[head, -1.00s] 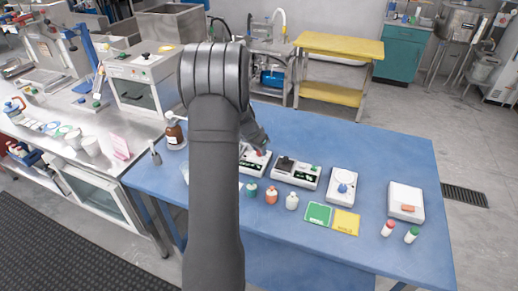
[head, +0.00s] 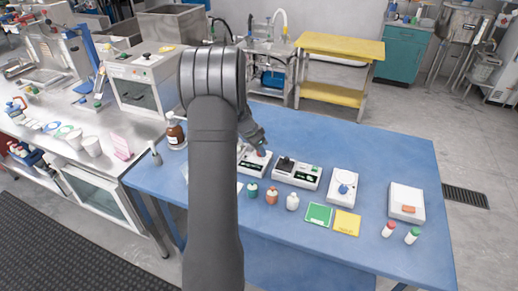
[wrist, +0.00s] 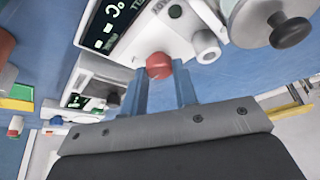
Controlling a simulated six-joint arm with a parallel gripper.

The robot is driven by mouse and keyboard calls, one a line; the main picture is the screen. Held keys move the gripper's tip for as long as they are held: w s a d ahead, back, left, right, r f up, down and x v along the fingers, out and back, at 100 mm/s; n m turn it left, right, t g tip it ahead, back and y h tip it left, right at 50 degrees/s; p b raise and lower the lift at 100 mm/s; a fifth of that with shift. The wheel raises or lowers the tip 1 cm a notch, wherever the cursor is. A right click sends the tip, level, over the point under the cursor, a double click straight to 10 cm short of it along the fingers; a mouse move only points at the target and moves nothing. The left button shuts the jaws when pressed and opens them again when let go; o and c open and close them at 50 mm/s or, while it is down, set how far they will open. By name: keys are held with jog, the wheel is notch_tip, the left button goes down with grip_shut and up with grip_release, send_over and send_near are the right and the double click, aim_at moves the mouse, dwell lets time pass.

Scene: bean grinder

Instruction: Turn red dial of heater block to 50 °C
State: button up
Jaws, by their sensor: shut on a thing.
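The heater block (head: 254,164) is a white box with a dark panel on the blue table, partly hidden behind my arm in the head view. Its dark panel (wrist: 112,28) shows small light marks, upside down, in the wrist view. The red dial (wrist: 158,66) lies between the tips of my two blue-grey fingers. My gripper (wrist: 161,72) is shut on the dial. In the head view my gripper (head: 257,142) is above the block, just right of my arm. The dial's exact setting cannot be read.
Right of the block stand a similar white device (head: 297,174), a white device with a blue knob (head: 342,186) and a white box (head: 406,203). Small bottles (head: 271,195) and coloured cards (head: 346,222) lie in front. A grey round thing with a black knob (wrist: 289,30) is close by.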

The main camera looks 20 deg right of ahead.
jog(key=o, duration=1)
jog(key=v, duration=1.7)
jog(key=shift+r, duration=0.3)
jog(key=shift+f, duration=0.1)
jog(key=x, duration=1.7)
jog(key=shift+f, duration=0.2)
jog(key=shift+r, duration=0.1)
